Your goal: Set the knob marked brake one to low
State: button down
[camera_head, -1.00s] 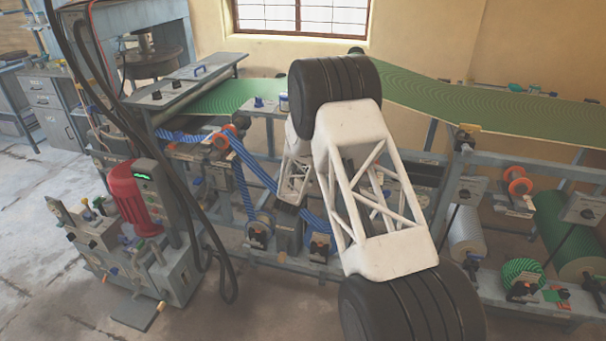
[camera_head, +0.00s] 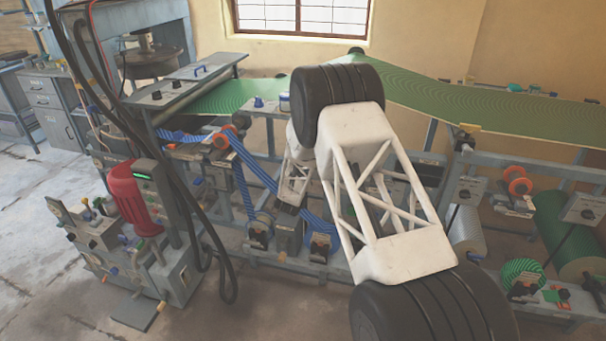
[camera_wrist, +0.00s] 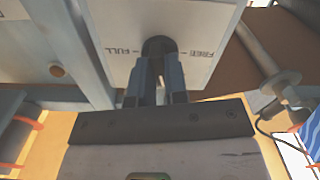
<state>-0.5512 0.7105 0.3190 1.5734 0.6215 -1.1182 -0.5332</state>
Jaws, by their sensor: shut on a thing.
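In the wrist view a dark round knob (camera_wrist: 157,46) sits on a pale plate (camera_wrist: 195,20). The word FULL is printed left of the knob and FREE right of it. I see no brake number and no word low on the visible part of the plate. My gripper (camera_wrist: 158,70) is shut on the knob, one finger on each side. The fingers and the view angle hide the knob's pointer, so I cannot tell its setting. In the head view my gripper (camera_head: 288,207) is small and low among the machine's rollers, and the knob cannot be made out there.
Blue striped web (camera_head: 258,168) runs close beside my gripper. Green web (camera_head: 450,95) passes above the frame on the right. A red motor (camera_head: 133,199) and hanging black cables (camera_head: 205,225) stand to the left. In the wrist view a metal rod (camera_wrist: 262,55) is on the right.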

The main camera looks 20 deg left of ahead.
jog(key=shift+n, duration=1.6)
jog(key=c, duration=1.1)
grip_release()
jog(key=shift+c, duration=0.2)
jog(key=shift+s, duration=0.1)
jog(key=s, duration=0.7)
jog(key=shift+s, duration=0.35)
